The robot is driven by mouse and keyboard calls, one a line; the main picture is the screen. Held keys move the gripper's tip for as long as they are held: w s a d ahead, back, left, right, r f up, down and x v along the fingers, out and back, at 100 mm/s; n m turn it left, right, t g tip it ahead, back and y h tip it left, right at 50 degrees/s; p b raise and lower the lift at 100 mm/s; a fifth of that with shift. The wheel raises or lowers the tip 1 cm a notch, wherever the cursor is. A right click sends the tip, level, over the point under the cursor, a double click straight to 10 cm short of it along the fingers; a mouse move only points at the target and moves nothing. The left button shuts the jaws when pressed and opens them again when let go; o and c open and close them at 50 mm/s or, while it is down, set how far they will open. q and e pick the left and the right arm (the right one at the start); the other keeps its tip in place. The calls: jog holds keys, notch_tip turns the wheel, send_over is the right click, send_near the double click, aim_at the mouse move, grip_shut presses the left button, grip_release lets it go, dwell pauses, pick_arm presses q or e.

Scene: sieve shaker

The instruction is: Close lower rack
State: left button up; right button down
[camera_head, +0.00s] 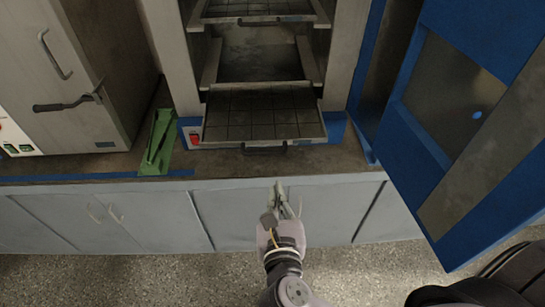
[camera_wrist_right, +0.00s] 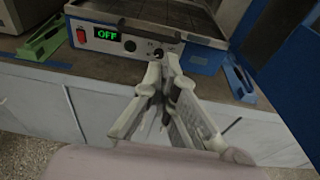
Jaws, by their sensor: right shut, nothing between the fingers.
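The lower rack (camera_head: 262,112) is a dark gridded tray that sticks out of the front of the shaker cabinet. Its handle (camera_head: 264,149) is at its front edge. In the right wrist view the rack (camera_wrist_right: 150,17) shows along the top, above the blue panel. My right gripper (camera_head: 280,190) is shut and empty, in front of and below the rack handle, apart from it. It also shows in the right wrist view (camera_wrist_right: 160,70). My left gripper is not in view.
An upper rack (camera_head: 258,12) sits above. The blue door (camera_head: 440,130) stands open at the right. A control panel with a lit OFF display (camera_wrist_right: 82,37) is under the rack. A green holder (camera_head: 158,145) stands left on the counter. Grey cupboards (camera_head: 150,215) are below.

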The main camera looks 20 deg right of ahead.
aim_at(272, 154)
jog(key=b+x, duration=0.1)
jog(key=x, duration=1.1)
jog(key=shift+a, duration=0.1)
